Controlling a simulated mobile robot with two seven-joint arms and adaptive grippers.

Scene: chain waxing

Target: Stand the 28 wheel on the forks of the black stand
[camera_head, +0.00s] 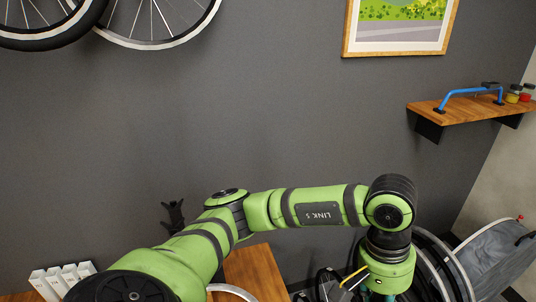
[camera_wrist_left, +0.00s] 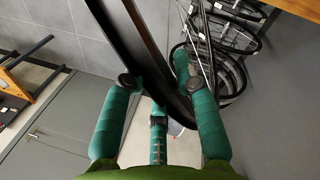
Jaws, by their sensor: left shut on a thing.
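My left gripper (camera_wrist_left: 160,82) is shut on a wheel with a black tyre (camera_wrist_left: 143,38), which runs between its teal fingers from the top of the left wrist view. I cannot read the wheel's size. In the head view my left gripper (camera_head: 376,296) is cut by the bottom edge, below the green arm's wrist. A small black forked piece (camera_head: 175,215) shows behind the arm at left. I cannot tell whether it belongs to the black stand, as its lower part is hidden. My right gripper is not in view.
Wheels (camera_head: 170,40) hang on the wall at top left. More wheels (camera_head: 438,262) stand at lower right beside a grey bin (camera_head: 495,258). A shelf (camera_head: 460,113) juts out at right. White boxes (camera_head: 62,277) stand at lower left.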

